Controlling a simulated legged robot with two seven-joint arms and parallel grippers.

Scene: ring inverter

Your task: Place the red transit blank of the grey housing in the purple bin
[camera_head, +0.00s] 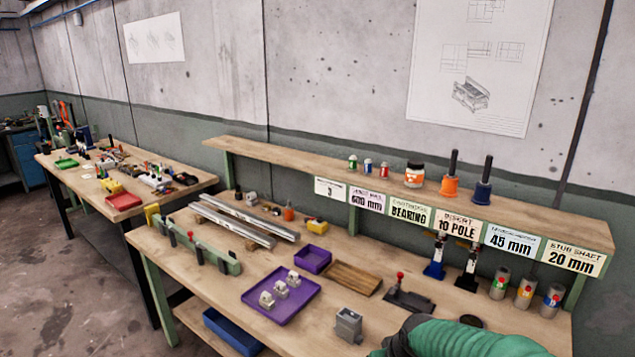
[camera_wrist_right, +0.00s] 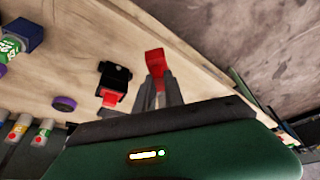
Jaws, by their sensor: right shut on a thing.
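The grey housing (camera_head: 348,325) stands upright on the front of the bench in the head view, with no red visible on it. The small purple bin (camera_head: 313,260) sits behind the purple tray and looks empty. In the right wrist view my right gripper (camera_wrist_right: 158,92) is shut on a red piece (camera_wrist_right: 154,62), which I take for the red transit blank; it sticks out beyond the fingertips. In the head view only my green right arm shows at the bottom right, and the gripper is out of sight. My left gripper is in neither view.
A purple tray (camera_head: 272,312) holds several grey parts. A wooden tray (camera_head: 354,278) lies right of the bin. A dark fixture with a red knob (camera_head: 409,300) stands right of that; it also shows in the wrist view (camera_wrist_right: 114,76). Metal rails (camera_head: 240,222) lie behind left.

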